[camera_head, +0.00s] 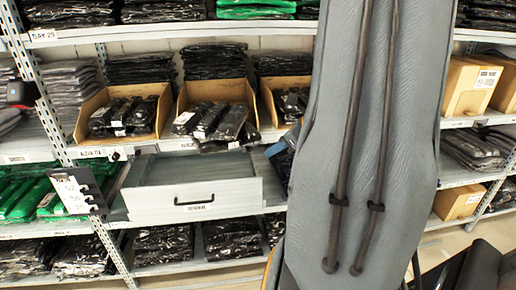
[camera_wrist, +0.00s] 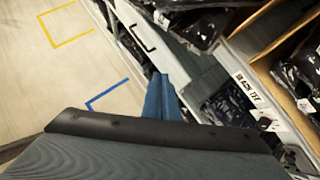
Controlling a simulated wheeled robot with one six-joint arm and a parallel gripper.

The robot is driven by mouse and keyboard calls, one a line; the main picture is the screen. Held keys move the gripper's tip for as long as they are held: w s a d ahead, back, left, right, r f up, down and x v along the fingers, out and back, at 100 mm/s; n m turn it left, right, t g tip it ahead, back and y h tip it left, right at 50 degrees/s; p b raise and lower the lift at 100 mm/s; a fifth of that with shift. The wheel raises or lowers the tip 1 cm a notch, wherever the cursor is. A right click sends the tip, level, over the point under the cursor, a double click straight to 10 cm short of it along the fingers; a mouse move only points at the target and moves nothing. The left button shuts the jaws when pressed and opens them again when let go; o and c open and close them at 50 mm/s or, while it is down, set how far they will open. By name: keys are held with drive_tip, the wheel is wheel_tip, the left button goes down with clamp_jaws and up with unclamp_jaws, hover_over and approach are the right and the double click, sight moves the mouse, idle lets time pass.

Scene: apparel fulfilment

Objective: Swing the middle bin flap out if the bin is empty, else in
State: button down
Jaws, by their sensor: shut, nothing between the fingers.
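The middle bin (camera_head: 183,98) is a cardboard tray on the middle shelf, between two similar bins. It is not empty: several black bagged garments (camera_head: 216,120) with white labels lie in it, some at its front edge. I cannot make out a separate flap on it. My gripper (camera_wrist: 162,98) shows in the wrist view as narrow blue fingers, shut and empty, beside the grey drawer and apart from the bins.
A grey drawer (camera_head: 195,211) with a black handle stands out below the bins. The left bin (camera_head: 88,108) and right bin (camera_head: 268,97) hold black bags; my arm partly covers the right one. A signed bracket (camera_head: 72,192) juts out at left. Open floor (camera_wrist: 45,85) shows in the wrist view.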

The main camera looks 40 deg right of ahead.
drive_tip(key=d+m, duration=0.2)
drive_tip(key=d, duration=0.2)
drive_tip(key=p, duration=0.2)
approach(252, 146)
drive_tip(key=a+f, duration=0.4)
drive_tip(key=f, duration=0.1)
drive_tip(key=shift+w+d+r+t+h+p, duration=0.1)
drive_tip(key=shift+w+d+t+h+p, duration=0.05)
drive_tip(key=shift+w+t+h+p, duration=0.25)
drive_tip(key=shift+w, duration=0.15)
drive_tip(key=shift+w+a+b, duration=0.3)
drive_tip(key=shift+a+b, duration=0.15)
drive_tip(key=shift+b, duration=0.3)
drive_tip(key=shift+d, duration=0.1)
